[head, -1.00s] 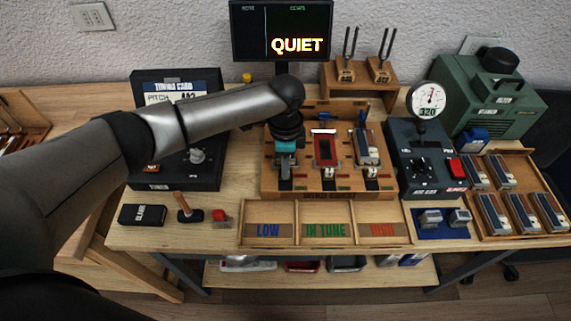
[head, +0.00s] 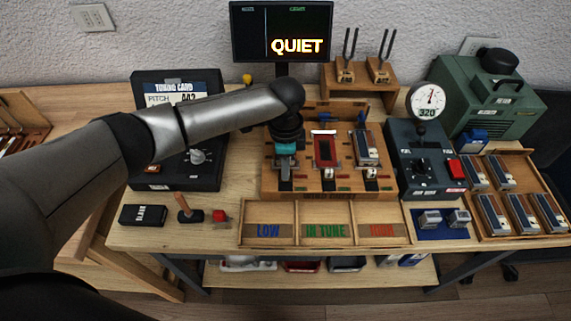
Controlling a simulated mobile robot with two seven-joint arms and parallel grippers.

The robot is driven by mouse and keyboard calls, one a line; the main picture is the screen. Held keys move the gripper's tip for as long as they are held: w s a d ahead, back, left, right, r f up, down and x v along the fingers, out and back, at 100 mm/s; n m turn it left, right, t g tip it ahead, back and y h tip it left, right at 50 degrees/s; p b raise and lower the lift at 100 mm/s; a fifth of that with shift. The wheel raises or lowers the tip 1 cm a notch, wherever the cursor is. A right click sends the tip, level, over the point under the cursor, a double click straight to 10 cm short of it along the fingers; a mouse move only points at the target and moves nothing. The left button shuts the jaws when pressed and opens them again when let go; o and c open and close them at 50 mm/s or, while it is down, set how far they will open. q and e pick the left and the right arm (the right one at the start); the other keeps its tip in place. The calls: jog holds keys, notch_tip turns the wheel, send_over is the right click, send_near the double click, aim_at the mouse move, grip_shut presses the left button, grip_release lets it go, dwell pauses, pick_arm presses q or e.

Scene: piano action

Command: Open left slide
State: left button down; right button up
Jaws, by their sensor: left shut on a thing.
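The wooden action board (head: 318,194) stands on the bench with three stations side by side. The middle station has a red frame (head: 325,149) and a small pale slide knob (head: 328,173) at its front. The right station holds a grey block (head: 367,146) with a similar slide knob (head: 371,173) in front. My left gripper (head: 285,174) points down over the left station, shut at the place of the left slide. The gripper and wrist hide the slide and most of that station, so its position cannot be told. My right gripper is not in view.
A three-part tray (head: 270,208) labelled LOW, IN TUNE and HIGH lies in front of the board. A dark gauge box (head: 424,160) stands to the right and a tuning card box (head: 190,178) to the left. A monitor (head: 282,30) reads QUIET.

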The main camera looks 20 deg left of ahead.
pick_arm(q)
jog(key=s+p, duration=0.3)
jog(key=shift+d+r, duration=0.15)
jog(key=shift+d, duration=0.25)
jog(key=shift+s+d+p, duration=0.1)
jog(key=shift+s+p, duration=0.15)
jog(key=shift+p, duration=0.05)
jog(key=shift+f, duration=0.2)
jog(key=c, duration=0.8)
grip_release()
jog(key=shift+s, duration=0.15)
jog(key=shift+c, duration=0.2)
jog(key=shift+r, duration=0.1)
jog(key=shift+r, duration=0.2)
notch_tip(320, 180, up, 15)
jog(key=p, duration=0.1)
jog(key=shift+p, duration=0.3)
jog(key=shift+f, duration=0.15)
